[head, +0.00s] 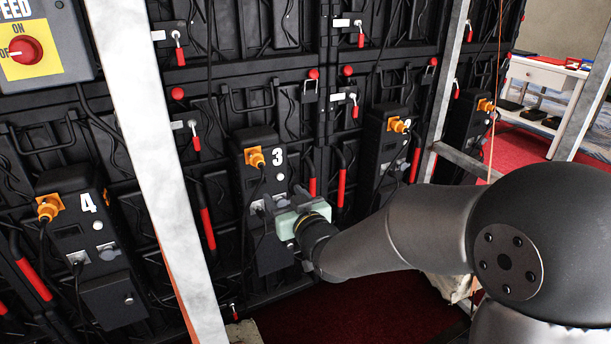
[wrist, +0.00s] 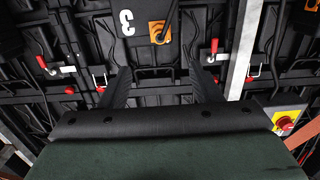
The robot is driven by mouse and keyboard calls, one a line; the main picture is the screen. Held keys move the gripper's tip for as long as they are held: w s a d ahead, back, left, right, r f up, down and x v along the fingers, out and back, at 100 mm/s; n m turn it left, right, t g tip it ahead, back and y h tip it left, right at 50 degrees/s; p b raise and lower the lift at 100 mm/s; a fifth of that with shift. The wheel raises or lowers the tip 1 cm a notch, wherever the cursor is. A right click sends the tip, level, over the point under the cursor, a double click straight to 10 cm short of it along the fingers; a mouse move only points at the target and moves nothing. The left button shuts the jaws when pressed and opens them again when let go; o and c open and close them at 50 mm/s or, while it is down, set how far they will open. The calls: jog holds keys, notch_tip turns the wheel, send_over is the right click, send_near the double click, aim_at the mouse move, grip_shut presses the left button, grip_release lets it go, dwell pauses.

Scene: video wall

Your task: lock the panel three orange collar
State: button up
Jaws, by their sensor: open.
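The panel three orange collar (head: 254,157) sits on the upper left of the black box marked 3 (head: 257,186), with a dark cable below it. In the wrist view the collar (wrist: 159,32) is upside down, near the top middle beside the numeral 3. My gripper (head: 270,203) is in front of the lower part of that box, below the collar in the head view. In the wrist view my gripper (wrist: 159,68) has its two dark fingers spread apart with nothing between them. The collar lies beyond the fingertips, apart from them. Its locking position is too small to tell.
Similar orange collars are on box 4 (head: 49,207), box 2 (head: 397,124) and a farther box (head: 486,105). A pale upright beam (head: 160,165) stands left of box 3. A yellow switch plate (head: 26,49) is upper left. Red-handled latches and loose cables surround the boxes.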

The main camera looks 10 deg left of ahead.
aim_at(261, 164)
jog(key=x, duration=0.6)
jog(key=b+x, duration=0.1)
jog(key=x, duration=0.4)
jog(key=r+x, duration=0.1)
jog(key=x, duration=0.5)
jog(key=shift+w+a, duration=0.15)
jog(key=shift+w, duration=0.15)
jog(key=c, duration=1)
